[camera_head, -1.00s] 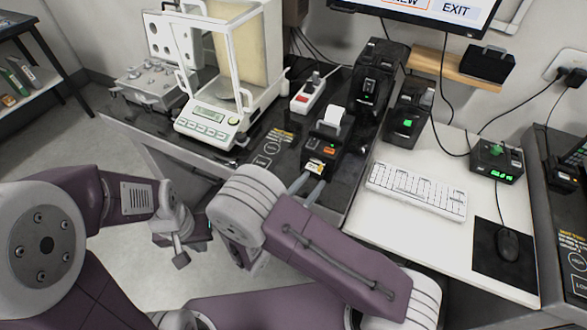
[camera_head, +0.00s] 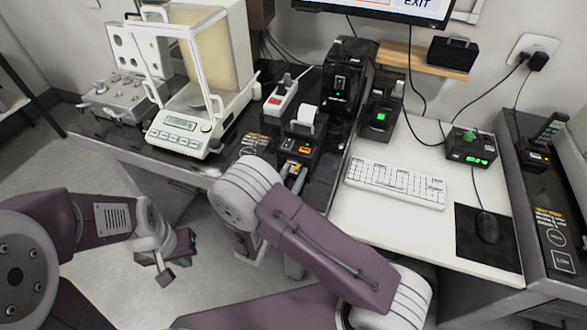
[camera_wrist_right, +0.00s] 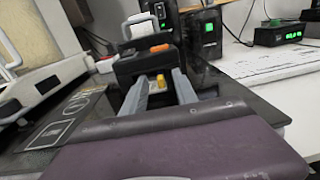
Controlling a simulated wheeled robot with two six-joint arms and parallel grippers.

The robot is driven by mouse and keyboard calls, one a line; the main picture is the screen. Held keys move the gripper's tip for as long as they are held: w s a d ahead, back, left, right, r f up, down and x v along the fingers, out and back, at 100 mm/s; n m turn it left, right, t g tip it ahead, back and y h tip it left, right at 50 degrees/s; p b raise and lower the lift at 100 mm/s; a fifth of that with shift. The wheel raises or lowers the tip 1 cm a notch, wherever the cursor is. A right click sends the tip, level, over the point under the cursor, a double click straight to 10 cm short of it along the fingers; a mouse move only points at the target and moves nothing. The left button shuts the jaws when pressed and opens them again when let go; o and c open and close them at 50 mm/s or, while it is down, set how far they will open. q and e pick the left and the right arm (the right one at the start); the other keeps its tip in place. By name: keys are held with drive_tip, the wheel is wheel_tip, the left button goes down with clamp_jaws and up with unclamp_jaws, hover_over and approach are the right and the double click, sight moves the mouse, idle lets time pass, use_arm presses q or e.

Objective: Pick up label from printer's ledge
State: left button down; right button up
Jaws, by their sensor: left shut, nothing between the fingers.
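The label printer (camera_head: 303,146) is a small black device with a white paper roll on top and an orange button, on the dark table. In the right wrist view, the printer (camera_wrist_right: 140,65) is straight ahead. A small pale label with a yellow part (camera_wrist_right: 159,82) shows at the printer's front ledge, between my right gripper's fingers. My right gripper (camera_head: 292,178) is open at the printer's front, one finger on each side of the label (camera_wrist_right: 160,92); I cannot tell whether they touch it. My left gripper (camera_head: 165,277) is shut and empty, low over the floor at the left.
A balance with a glass draft shield (camera_head: 180,133) stands left of the printer. A black device (camera_head: 346,80) stands behind it, and a power strip (camera_head: 283,95) lies behind left. A white keyboard (camera_head: 396,183) and a mouse (camera_head: 487,227) lie to the right.

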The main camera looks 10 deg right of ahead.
drive_tip(key=shift+w+d, duration=0.15)
drive_tip(key=shift+c, duration=0.6)
clamp_jaws()
wheel_tip(320, 180, up, 10)
drive_tip(key=p, duration=0.2)
